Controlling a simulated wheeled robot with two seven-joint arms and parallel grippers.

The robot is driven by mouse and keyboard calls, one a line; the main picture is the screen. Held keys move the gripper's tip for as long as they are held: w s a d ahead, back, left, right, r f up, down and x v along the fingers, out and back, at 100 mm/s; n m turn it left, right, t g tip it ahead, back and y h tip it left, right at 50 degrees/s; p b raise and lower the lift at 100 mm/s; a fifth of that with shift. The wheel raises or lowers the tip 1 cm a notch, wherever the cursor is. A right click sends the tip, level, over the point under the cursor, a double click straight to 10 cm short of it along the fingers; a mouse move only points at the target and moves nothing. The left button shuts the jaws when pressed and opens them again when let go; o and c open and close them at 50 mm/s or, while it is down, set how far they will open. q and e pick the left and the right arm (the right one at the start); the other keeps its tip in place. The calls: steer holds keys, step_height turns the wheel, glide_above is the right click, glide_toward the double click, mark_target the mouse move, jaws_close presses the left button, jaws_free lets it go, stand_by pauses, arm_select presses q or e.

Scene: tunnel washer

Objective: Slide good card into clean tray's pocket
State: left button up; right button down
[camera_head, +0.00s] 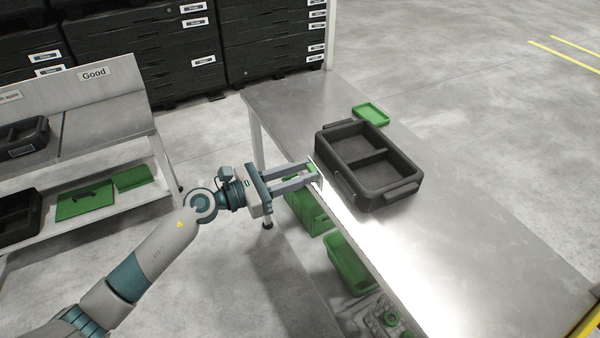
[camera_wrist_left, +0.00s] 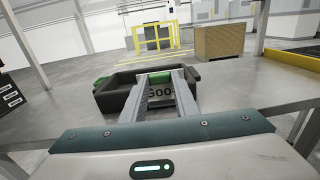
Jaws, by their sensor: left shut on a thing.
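The good card (camera_wrist_left: 162,92) shows its "Goo" lettering between the fingers in the left wrist view, partly hidden by them. My left gripper (camera_head: 314,173) is shut on it, at the left edge of the metal table. A bit of green shows at its fingertips. The black tray (camera_head: 373,198), with two empty compartments, stands on the table just right of the fingertips. It also shows behind the fingers in the left wrist view (camera_wrist_left: 112,97). I cannot tell whether the card touches the tray, and its pocket is not clearly seen. My right gripper is not in view.
A small green tray (camera_head: 371,114) lies behind the black tray. The metal table (camera_head: 480,225) is clear to the right. Green bins (camera_head: 348,265) sit below its left edge. A shelf (camera_head: 105,125) with a "Good" sign (camera_head: 94,73) stands at left, with black drawers (camera_head: 145,48) behind.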

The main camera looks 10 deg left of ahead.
arm_select(q)
steer(key=shift+w+d, duration=0.15)
steer(key=shift+d, duration=0.05)
steer(key=shift+w+d+f+b, duration=0.65)
steer(key=shift+w+d+f, duration=0.25)
steer(key=shift+d, duration=0.4)
steer(key=shift+w+d+f+b, duration=0.7)
steer(key=shift+d+f, duration=0.25)
steer(key=shift+d, duration=0.3)
steer(key=shift+w+d+f+b, duration=0.6)
steer(key=shift+w+d+f, duration=0.3)
steer(key=shift+d, duration=0.4)
stand_by(0.4)
steer(key=shift+f+b, duration=0.4)
steer(key=shift+b, duration=0.05)
steer(key=shift+f+b, duration=0.4)
steer(key=shift+b, duration=0.05)
stand_by(0.6)
stand_by(0.5)
steer(key=o, duration=1.1)
